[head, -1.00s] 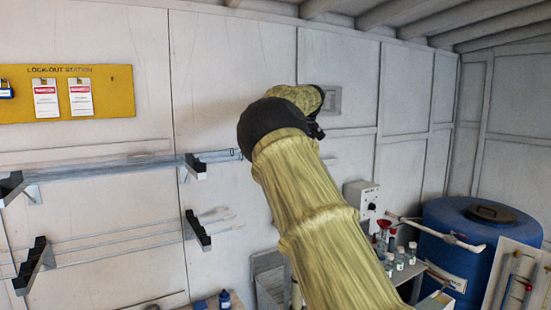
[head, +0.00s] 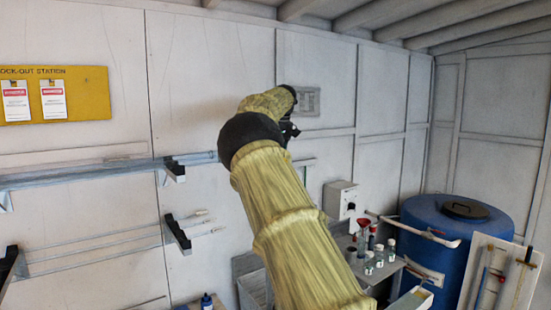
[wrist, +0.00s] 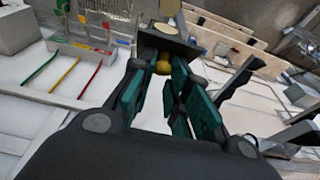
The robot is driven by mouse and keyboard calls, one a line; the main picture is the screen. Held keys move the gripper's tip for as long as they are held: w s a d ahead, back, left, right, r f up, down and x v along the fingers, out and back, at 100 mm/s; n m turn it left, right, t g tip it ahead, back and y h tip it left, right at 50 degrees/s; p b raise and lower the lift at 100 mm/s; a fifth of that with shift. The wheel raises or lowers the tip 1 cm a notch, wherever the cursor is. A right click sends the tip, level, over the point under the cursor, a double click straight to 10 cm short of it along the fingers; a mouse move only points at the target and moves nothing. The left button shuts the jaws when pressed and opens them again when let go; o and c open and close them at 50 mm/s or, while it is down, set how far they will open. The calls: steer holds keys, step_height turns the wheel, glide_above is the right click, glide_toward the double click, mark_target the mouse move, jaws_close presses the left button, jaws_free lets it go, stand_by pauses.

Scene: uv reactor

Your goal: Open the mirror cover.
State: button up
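My gripper (wrist: 163,78) shows in the wrist view with its dark, teal-padded fingers apart and pale surface visible between them. A dark plate with a beige disc (wrist: 168,29) on it lies just beyond the fingertips. A small gold knob (wrist: 163,66) sits below the plate, in line with the gap between the fingers; I cannot tell if they touch it. I cannot tell for sure whether this plate is the mirror cover. In the head view my arm points up toward the wall and hides most of the gripper.
A grey wall box (head: 341,199) and small bottles on a bench (head: 388,277) stand right of my arm, beside a blue barrel (head: 457,237). Wall rails (head: 95,174) run at left, under a yellow lock-out board (head: 88,107). Red, yellow and green rods (wrist: 70,74) lie at left in the wrist view.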

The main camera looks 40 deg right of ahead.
steer(key=o, duration=0.3)
steer(key=shift+a+f, duration=0.1)
steer(key=shift+f, duration=0.6)
steer(key=shift+o, duration=0.4)
steer(key=shift+w, duration=0.3)
steer(key=shift+s+d+r, duration=0.1)
steer(key=shift+d+r, duration=0.2)
steer(key=shift+r, duration=0.35)
steer(key=v, duration=1.1)
steer(key=shift+a, duration=0.1)
steer(key=shift+c, duration=0.5)
